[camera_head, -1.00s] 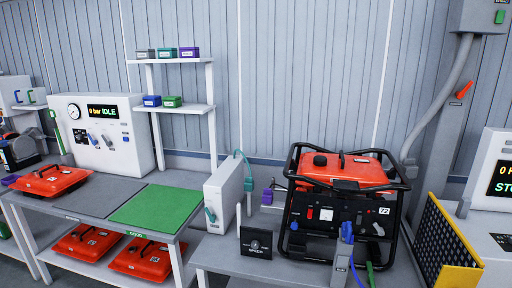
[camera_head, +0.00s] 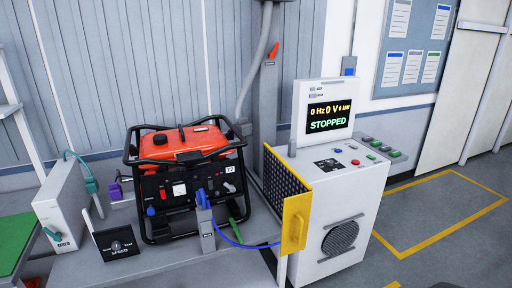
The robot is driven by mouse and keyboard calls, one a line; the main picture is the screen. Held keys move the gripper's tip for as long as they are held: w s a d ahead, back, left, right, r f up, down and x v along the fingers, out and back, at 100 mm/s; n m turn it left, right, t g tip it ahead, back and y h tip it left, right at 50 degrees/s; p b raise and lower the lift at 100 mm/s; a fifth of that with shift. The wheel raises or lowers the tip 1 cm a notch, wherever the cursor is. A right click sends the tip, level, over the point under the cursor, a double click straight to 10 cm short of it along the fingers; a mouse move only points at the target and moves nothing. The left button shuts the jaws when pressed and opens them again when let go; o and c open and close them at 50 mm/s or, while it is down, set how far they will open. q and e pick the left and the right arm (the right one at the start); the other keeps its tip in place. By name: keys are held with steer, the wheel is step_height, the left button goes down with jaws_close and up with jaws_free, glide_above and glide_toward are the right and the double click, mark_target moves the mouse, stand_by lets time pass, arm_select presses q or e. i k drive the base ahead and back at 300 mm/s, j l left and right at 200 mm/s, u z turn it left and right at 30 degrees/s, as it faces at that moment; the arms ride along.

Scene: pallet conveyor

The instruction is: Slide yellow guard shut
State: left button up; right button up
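The yellow guard (camera_head: 297,222) is a dark mesh panel with a yellow end plate and a yellow handle. It stands upright between the red generator (camera_head: 185,148) and the white control console (camera_head: 345,190). The mesh runs back along the console's left side, and the yellow end faces me. The generator's front panel is uncovered, and the guard is to its right. Neither of my grippers can be made out in the view.
The console screen (camera_head: 330,117) reads STOPPED. A blue cable (camera_head: 235,241) runs from a blue plug by a grey post (camera_head: 206,228) towards the guard's lower edge. A black SPEED box (camera_head: 118,243) stands at left. Open floor with yellow lines (camera_head: 440,237) lies at right.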

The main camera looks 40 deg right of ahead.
mark_target(297, 210)
steer(key=z, duration=1.45)
steer(key=i+j+z, duration=0.2)
steer(key=j, duration=0.15)
steer(key=k+l, duration=0.05)
steer(key=k, duration=0.05)
